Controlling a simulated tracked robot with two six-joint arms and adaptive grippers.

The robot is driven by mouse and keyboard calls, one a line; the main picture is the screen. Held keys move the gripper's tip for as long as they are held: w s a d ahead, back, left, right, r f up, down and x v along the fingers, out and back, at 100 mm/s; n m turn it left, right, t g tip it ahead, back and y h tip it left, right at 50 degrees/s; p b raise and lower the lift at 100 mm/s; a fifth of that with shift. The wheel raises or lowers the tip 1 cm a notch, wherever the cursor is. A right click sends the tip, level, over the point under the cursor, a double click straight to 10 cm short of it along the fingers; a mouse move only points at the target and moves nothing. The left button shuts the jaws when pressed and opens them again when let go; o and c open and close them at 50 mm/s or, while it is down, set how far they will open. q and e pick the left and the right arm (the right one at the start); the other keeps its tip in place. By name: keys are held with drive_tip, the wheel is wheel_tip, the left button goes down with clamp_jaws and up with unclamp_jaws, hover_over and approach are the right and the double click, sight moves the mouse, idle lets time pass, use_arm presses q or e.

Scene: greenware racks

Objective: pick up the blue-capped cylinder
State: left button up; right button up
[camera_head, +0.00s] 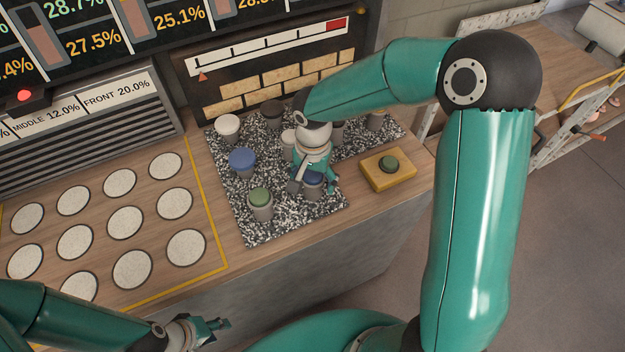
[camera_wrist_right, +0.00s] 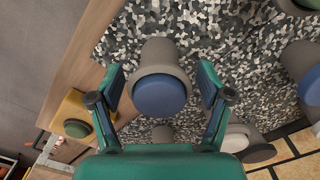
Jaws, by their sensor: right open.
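A grey cylinder with a blue cap (camera_wrist_right: 159,95) stands between the two spread fingers of my right gripper (camera_wrist_right: 158,84) in the wrist view, with a gap on each side. In the head view this blue cap (camera_head: 313,180) is partly hidden by my right gripper (camera_head: 314,183), which is above the speckled mat (camera_head: 292,217). Another blue-capped cylinder (camera_head: 242,160) stands further left on the mat; a blue cap also shows at the right edge of the wrist view (camera_wrist_right: 312,90). My left gripper (camera_head: 213,327) is empty at the bottom, away from the mat; its finger gap is unclear.
A green-capped cylinder (camera_head: 260,200) stands at the mat's front. White-capped (camera_head: 228,125) and dark-capped (camera_head: 271,111) cylinders stand behind. A yellow box with a green button (camera_head: 388,163) is right of the mat. White discs (camera_head: 125,221) lie left, and display panels stand behind.

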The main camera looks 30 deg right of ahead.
drive_tip(key=c, duration=1.4)
